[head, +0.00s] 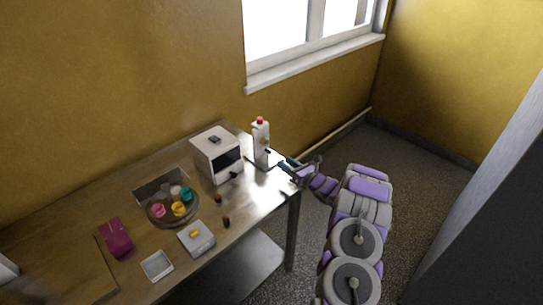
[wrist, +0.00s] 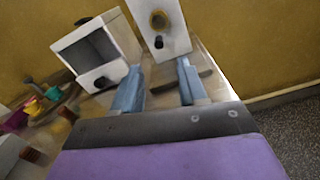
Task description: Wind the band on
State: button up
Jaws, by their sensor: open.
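A tall white unit (head: 261,146) with a red top stands near the right end of the table. In the wrist view the white unit (wrist: 175,12) shows a brass-coloured round part (wrist: 158,20) with a small black knob (wrist: 158,42) below it. I cannot make out a band. My gripper (wrist: 158,75) is open and empty, its two blue-grey fingers pointing toward the unit's lower front. In the head view my gripper (head: 285,167) is just right of the unit, over the table's end. I cannot tell whether it touches anything.
A white box with a dark opening (head: 218,155) stands left of the unit. A round tray (head: 172,220) holds several coloured cups. A magenta item (head: 117,238), a grey box (head: 197,239), a white dish (head: 157,265) and small brown pieces (head: 226,222) lie on the table (head: 255,205).

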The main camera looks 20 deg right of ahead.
aim_at(267, 144)
jog(key=b+x, duration=0.1)
jog(key=x, duration=0.8)
jog(key=shift+w+f, duration=0.1)
grip_shut()
